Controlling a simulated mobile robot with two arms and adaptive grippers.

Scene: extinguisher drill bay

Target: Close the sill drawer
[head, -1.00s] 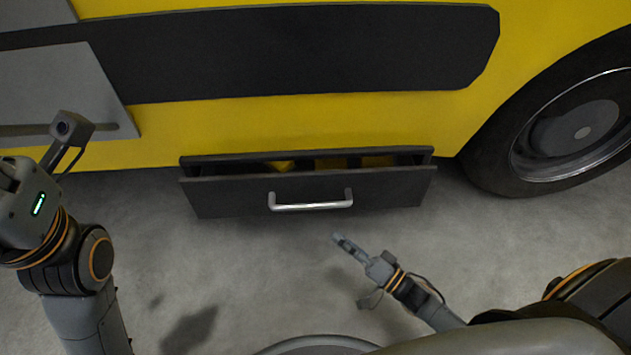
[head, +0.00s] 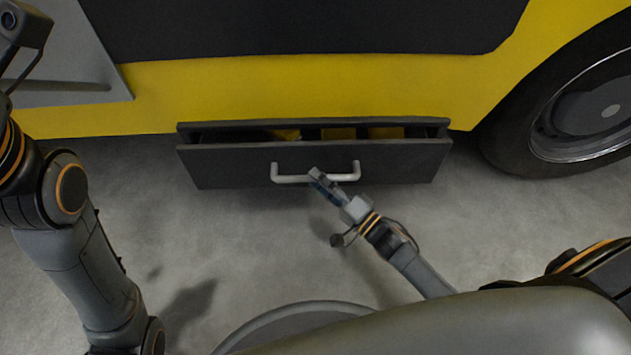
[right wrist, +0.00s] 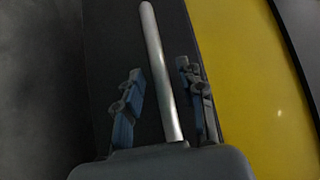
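The dark grey sill drawer (head: 225,166) under the yellow vehicle body stands partly pulled out, with a gap behind its front panel. Its silver bar handle (head: 345,177) is on the front panel. My right gripper (head: 315,174) is at the middle of the handle in the head view. In the right wrist view the handle bar (right wrist: 157,70) runs between the two spread fingers of the gripper (right wrist: 162,95), with gaps on both sides. My left arm is at the left edge of the head view, and its fingers are out of the picture.
Yellow blocks (head: 338,133) show inside the drawer. A large black wheel (head: 590,110) stands to the right of the drawer. The grey concrete floor (head: 225,240) in front of the drawer is clear.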

